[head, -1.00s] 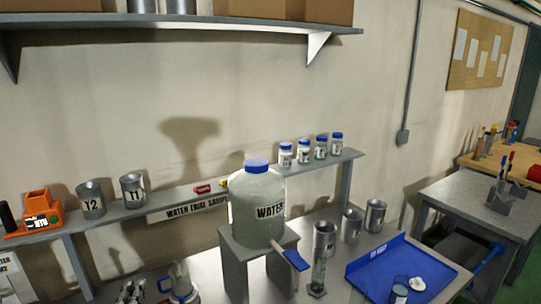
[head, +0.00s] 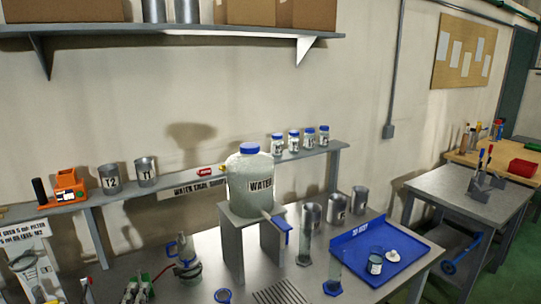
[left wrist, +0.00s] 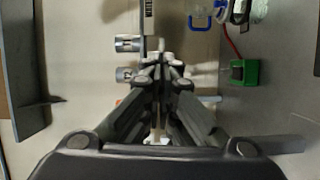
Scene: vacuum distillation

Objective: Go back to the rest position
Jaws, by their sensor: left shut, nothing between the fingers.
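My left gripper (left wrist: 160,75) shows in the left wrist view with its dark fingers together, shut and empty. It is above the workbench, apart from the things below it. My right gripper is not in view.
A water jug (head: 250,185) stands on a grey stand (head: 236,238), near a blue tray (head: 345,262). Metal cups T2 (head: 112,181) and T1 (head: 146,173) and an orange device (head: 68,190) sit on a low shelf. A green block (left wrist: 243,72) shows in the wrist view.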

